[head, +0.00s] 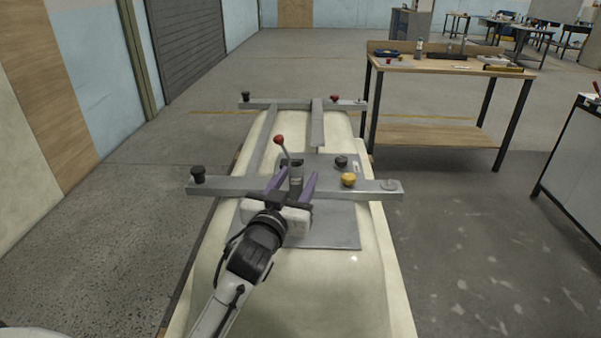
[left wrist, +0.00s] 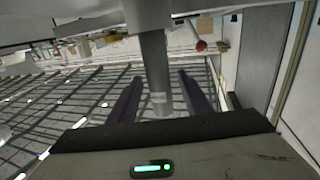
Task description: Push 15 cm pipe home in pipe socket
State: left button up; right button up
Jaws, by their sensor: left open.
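The left wrist view shows the pipe (left wrist: 155,70) with a small pale label, between the open fingers (left wrist: 158,95), with gaps on both sides. A wider grey part (left wrist: 148,12) meets the pipe at the top of that view; I cannot tell whether it is the pipe socket. How deep the pipe sits is hidden. My right gripper is out of view.
The cream bathtub shell (head: 330,290) carries a grey metal frame (head: 232,187). A red-balled lever (head: 279,141), a yellow knob (head: 348,180) and a black knob (head: 341,161) stand close to the pipe.

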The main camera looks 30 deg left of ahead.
aim_at(294, 184)
pick_arm(q)
jog(key=v, duration=0.7)
dwell(0.4)
